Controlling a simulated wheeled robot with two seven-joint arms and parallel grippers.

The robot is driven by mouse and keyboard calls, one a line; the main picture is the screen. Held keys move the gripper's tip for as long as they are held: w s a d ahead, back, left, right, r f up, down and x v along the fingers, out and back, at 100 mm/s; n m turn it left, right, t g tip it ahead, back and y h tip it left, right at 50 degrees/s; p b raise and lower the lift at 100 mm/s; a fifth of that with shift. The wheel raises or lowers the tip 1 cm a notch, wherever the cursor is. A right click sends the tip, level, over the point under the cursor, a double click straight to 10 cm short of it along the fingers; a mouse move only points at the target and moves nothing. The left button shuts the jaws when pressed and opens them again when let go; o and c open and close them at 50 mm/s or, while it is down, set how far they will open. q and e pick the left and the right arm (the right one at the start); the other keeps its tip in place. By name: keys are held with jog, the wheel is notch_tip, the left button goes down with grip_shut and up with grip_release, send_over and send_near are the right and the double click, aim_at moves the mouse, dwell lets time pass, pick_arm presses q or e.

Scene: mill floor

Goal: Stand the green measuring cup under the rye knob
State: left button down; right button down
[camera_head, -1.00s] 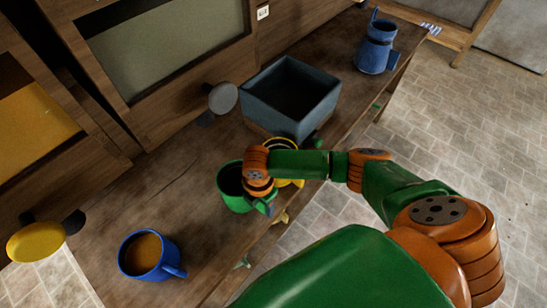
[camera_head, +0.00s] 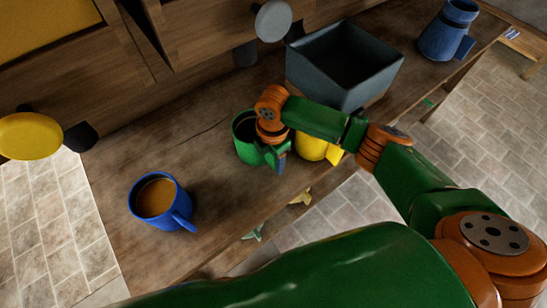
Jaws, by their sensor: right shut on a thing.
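The green measuring cup (camera_head: 244,146) stands upright on the wooden bench, its handle toward the lower right. My right gripper (camera_head: 278,158) reaches down over it from the right and is shut on its handle side; the fingers partly hide the cup. A grey round knob (camera_head: 272,20) is on the cabinet front above the bench. A yellow round knob (camera_head: 30,136) is at the left. No label readable as rye shows on either knob. My left gripper is out of view.
A yellow cup (camera_head: 312,149) stands just right of the green one, partly behind my arm. A blue cup (camera_head: 148,207) with brown contents is at the left front. A grey-blue bin (camera_head: 340,84) and a blue jug (camera_head: 447,35) stand farther right. The bench (camera_head: 215,205) is bare between the blue and green cups.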

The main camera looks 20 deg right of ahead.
jog(key=shift+c, duration=0.6)
grip_release()
